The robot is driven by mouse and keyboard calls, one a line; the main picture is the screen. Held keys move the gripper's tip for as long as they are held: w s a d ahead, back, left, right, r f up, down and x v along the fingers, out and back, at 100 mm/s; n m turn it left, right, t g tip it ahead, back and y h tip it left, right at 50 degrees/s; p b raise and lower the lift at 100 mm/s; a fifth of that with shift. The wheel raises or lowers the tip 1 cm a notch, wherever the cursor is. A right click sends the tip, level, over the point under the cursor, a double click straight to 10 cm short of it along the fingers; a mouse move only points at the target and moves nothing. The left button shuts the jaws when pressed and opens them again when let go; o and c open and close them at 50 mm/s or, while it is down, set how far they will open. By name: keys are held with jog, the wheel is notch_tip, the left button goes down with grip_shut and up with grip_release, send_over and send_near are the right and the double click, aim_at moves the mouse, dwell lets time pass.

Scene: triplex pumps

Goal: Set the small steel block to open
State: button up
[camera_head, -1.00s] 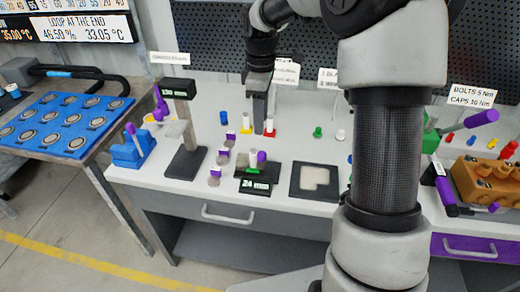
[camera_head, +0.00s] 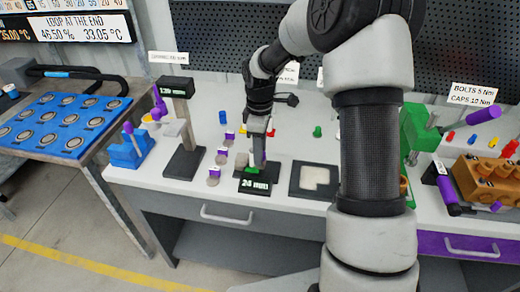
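A black device with a "24 mm" display (camera_head: 253,187) sits near the front edge of the bench. A small pale block (camera_head: 242,160) stands upright on it at the left, beside a green part (camera_head: 253,170). I cannot tell for certain which thing is the small steel block.
Small grey pieces with purple tags (camera_head: 222,157) stand left of the device. A taller stand with a display (camera_head: 184,160) is further left. A black tray with a pale insert (camera_head: 315,179) lies to the right. My arm hides the bench behind it.

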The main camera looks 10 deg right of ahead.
grip_shut()
jog(key=shift+s+d+p, duration=0.15)
jog(key=shift+s+d, duration=0.1)
jog(key=shift+d, duration=0.4)
jog(key=shift+s+d+p, duration=0.1)
jog(key=shift+s+d, duration=0.15)
jog(key=shift+d, duration=0.4)
jog(key=shift+s+d+p, duration=0.15)
jog(key=shift+s+d, duration=0.1)
jog(key=shift+d, duration=0.4)
grip_release()
jog(key=shift+d, duration=0.1)
jog(key=shift+r, duration=0.25)
notch_tip(320, 180, up, 17)
jog(key=p, duration=0.1)
jog(key=shift+p, duration=0.35)
